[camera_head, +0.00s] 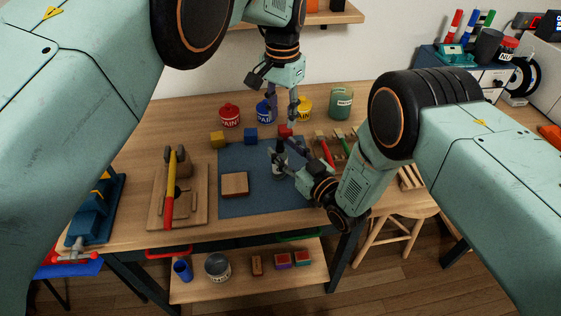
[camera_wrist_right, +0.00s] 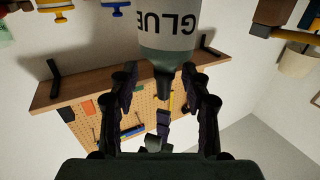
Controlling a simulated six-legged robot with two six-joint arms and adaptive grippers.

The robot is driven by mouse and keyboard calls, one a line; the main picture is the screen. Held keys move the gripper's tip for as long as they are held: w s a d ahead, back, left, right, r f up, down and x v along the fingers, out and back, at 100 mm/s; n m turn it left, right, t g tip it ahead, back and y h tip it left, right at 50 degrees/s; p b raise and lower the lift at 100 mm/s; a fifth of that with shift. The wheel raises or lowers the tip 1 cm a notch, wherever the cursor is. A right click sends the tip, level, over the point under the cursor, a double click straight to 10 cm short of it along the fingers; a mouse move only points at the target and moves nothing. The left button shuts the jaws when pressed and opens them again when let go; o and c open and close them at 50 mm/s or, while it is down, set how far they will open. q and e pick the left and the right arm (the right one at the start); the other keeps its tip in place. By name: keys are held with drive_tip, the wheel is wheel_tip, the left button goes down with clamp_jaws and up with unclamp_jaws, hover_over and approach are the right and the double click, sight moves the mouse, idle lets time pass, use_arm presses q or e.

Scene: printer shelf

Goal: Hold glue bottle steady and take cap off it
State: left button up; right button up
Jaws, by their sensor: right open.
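The glue bottle (camera_head: 280,172) stands upright on the blue mat (camera_head: 235,203), near its right half. In the right wrist view the bottle (camera_wrist_right: 170,28) shows inverted, with a grey-white label reading GLUE and a dark tapered tip (camera_wrist_right: 164,84). My right gripper (camera_head: 279,158) reaches the bottle from the right, open. In its wrist view the two fingers (camera_wrist_right: 160,76) stand apart on either side of the tip, with gaps visible. My left gripper (camera_head: 281,120) points down above the bottle, fingers apart and empty. Its exact distance from the tip cannot be told.
Yellow (camera_head: 217,138), blue (camera_head: 250,134) and red (camera_head: 285,130) blocks stand behind the mat. Paint pots (camera_head: 230,116) and a green jar (camera_head: 341,102) are further back. A wooden block (camera_head: 235,185) lies on the mat. A tool board (camera_head: 158,207) is at left.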

drive_tip(key=shift+w+a+r, duration=0.15)
drive_tip(key=shift+a+r, duration=0.1)
drive_tip(key=shift+a, duration=0.4)
drive_tip(key=shift+w+a, duration=0.15)
drive_tip(key=shift+w, duration=0.05)
drive_tip(key=shift+w+f, duration=0.25)
drive_tip(key=shift+w, duration=0.05)
drive_tip(key=shift+c, duration=0.2)
drive_tip(key=shift+d, duration=0.2)
drive_tip(key=shift+c, duration=0.8)
drive_tip(key=shift+s+a+r, duration=0.15)
drive_tip(key=shift+s+r, duration=0.1)
drive_tip(key=shift+s, duration=0.1)
drive_tip(key=c, duration=0.4)
drive_tip(key=shift+w+f, duration=0.1)
drive_tip(key=c, duration=0.3)
drive_tip(key=shift+w+f, duration=0.1)
clamp_jaws()
